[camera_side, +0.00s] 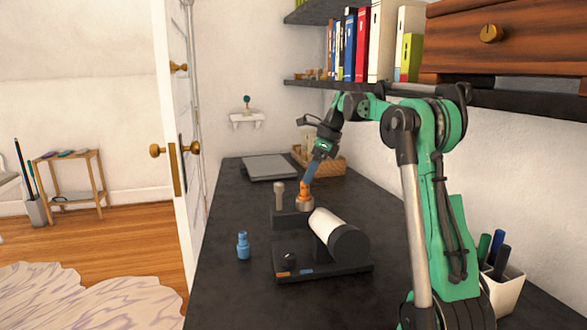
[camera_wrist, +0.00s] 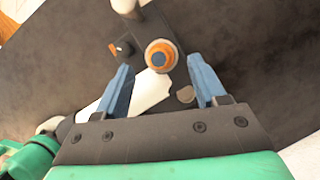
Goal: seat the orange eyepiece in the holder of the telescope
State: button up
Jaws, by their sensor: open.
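The orange eyepiece (camera_side: 305,190) stands upright at the dark block by the far end of the telescope, with a pale ring under it. The telescope has a white tube (camera_side: 326,226) with a black near end. My gripper (camera_side: 309,181) is just above the eyepiece in the side view. In the wrist view, the eyepiece (camera_wrist: 162,54) shows between the two blue fingers of my gripper (camera_wrist: 160,62), with a gap on each side. The fingers are apart and hold nothing. I cannot tell how deep the eyepiece sits; its lower end is hidden.
A beige post (camera_side: 279,194) stands on the dark block just left of the eyepiece. A blue bottle-shaped piece (camera_side: 243,246) stands on the black desk at left. A closed laptop (camera_side: 268,167) and a wicker tray (camera_side: 326,162) lie behind. A shelf (camera_side: 350,88) overhangs at right.

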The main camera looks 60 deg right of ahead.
aim_at(304, 185)
jog(key=shift+x, duration=2.05)
grip_shut()
jog(key=shift+r, duration=0.1)
